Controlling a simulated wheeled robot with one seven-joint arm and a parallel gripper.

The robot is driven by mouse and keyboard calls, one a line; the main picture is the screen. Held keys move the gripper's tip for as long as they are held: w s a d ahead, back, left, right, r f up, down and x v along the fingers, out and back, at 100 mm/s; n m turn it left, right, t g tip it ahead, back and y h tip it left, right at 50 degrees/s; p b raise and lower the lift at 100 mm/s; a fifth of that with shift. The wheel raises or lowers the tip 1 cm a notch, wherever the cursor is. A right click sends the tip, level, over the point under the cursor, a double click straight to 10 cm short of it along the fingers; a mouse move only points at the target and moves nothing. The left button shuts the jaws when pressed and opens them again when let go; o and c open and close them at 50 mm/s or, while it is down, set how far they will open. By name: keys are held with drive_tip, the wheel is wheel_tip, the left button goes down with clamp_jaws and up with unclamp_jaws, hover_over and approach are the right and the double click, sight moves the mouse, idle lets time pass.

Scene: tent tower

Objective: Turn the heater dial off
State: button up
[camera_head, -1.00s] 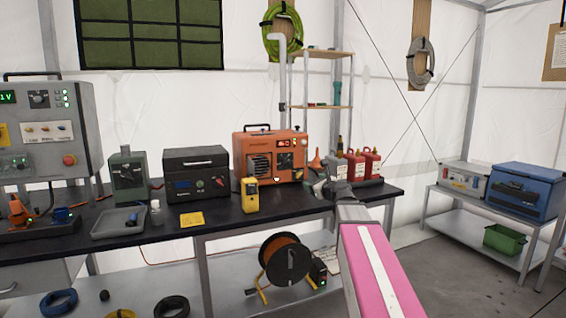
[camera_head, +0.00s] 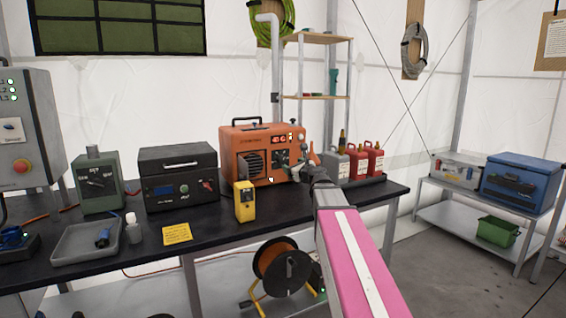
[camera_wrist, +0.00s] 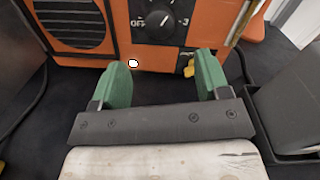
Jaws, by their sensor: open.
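A yellow meter (camera_head: 245,202) stands at the bench front, left of my arm. Red canisters (camera_head: 366,160) and a grey one (camera_head: 334,165) stand right of the heater. A black power unit (camera_head: 177,178) is to its left. A yellow tag (camera_wrist: 188,65) hangs below the dial.

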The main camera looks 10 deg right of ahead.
sight(283, 160)
drive_tip(key=x, duration=0.8)
drive_tip(key=shift+w+a, duration=0.15)
drive_tip(key=shift+w, duration=0.2)
drive_tip(key=c, duration=0.9)
